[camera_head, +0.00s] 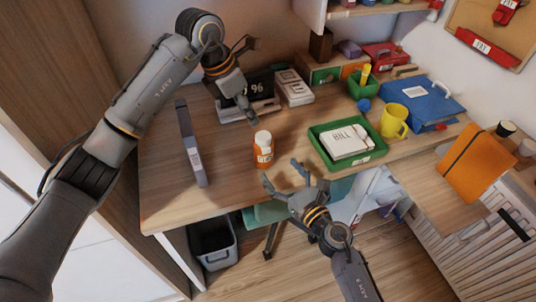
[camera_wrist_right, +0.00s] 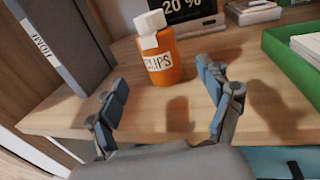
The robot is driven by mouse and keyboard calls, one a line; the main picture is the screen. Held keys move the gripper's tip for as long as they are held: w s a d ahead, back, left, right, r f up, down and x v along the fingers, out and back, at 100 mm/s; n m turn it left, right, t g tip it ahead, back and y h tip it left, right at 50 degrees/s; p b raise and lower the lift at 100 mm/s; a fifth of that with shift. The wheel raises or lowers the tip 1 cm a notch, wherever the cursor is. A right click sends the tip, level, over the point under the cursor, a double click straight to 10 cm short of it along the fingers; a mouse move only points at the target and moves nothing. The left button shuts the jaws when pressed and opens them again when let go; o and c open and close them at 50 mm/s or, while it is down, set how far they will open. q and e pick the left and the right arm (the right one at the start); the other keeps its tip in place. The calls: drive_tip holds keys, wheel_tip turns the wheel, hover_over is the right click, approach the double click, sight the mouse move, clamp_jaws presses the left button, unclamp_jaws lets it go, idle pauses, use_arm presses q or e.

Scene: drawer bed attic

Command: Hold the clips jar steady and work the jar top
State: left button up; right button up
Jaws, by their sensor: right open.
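The clips jar (camera_head: 264,158) is an orange jar with a white label, upright on the wooden desk near its front edge. Its white jar top (camera_head: 263,137) sits on it. In the right wrist view the jar (camera_wrist_right: 162,62) and its top (camera_wrist_right: 150,22) stand just beyond the fingertips, and the label reads CLIPS. My right gripper (camera_head: 296,178) is open and empty at the desk's front edge, apart from the jar; its blue-padded fingers (camera_wrist_right: 165,88) show in the wrist view. My left gripper (camera_head: 240,108) hangs behind and above the jar, apart from it; its finger opening is unclear.
A grey HOME binder (camera_head: 192,145) stands left of the jar. A green tray (camera_head: 372,153) holding a BILL stack (camera_head: 348,142) lies to the right. A digital display (camera_head: 257,86) and a flip calendar (camera_head: 293,88) stand behind. A yellow mug (camera_head: 394,121) is farther right. Bare desk surrounds the jar.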

sight(269, 157)
drive_tip(key=x, duration=0.8)
drive_tip(key=shift+w+a, duration=0.2)
drive_tip(key=shift+w, duration=0.15)
drive_tip(key=shift+c, duration=0.4)
